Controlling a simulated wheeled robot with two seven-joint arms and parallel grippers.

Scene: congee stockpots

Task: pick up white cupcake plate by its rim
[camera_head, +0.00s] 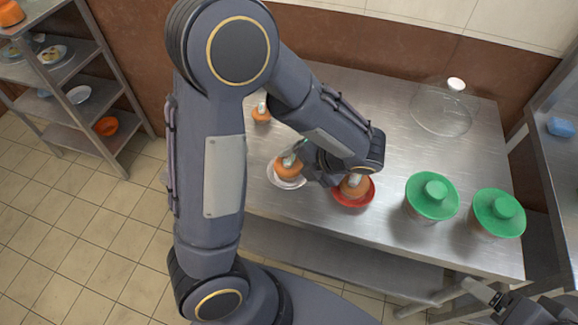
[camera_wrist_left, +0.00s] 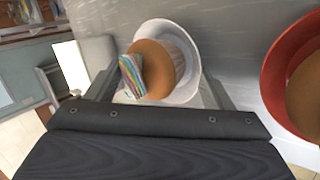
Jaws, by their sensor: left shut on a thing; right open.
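The white cupcake plate (camera_head: 287,184) is on the steel table near its front edge, with an orange-brown cupcake (camera_head: 288,170) on it. In the left wrist view the plate (camera_wrist_left: 188,90) lies just ahead of the gripper, and its cupcake (camera_wrist_left: 155,65) carries a rainbow-striped topping. My left gripper (camera_head: 309,174) is at the plate's right side in the head view, shut on its rim. The grip itself is mostly hidden by the gripper body. I cannot tell whether the plate is lifted. My right gripper (camera_head: 486,291) is open and empty at the lower right, partly cut off.
A red plate (camera_head: 352,202) with a cupcake sits close to the right of my left gripper. Two green-lidded pots (camera_head: 432,196) (camera_head: 497,213) stand farther right. A glass dome (camera_head: 443,108) is at the back. Another cupcake (camera_head: 261,113) is behind my left arm. Shelves (camera_head: 75,95) stand at left.

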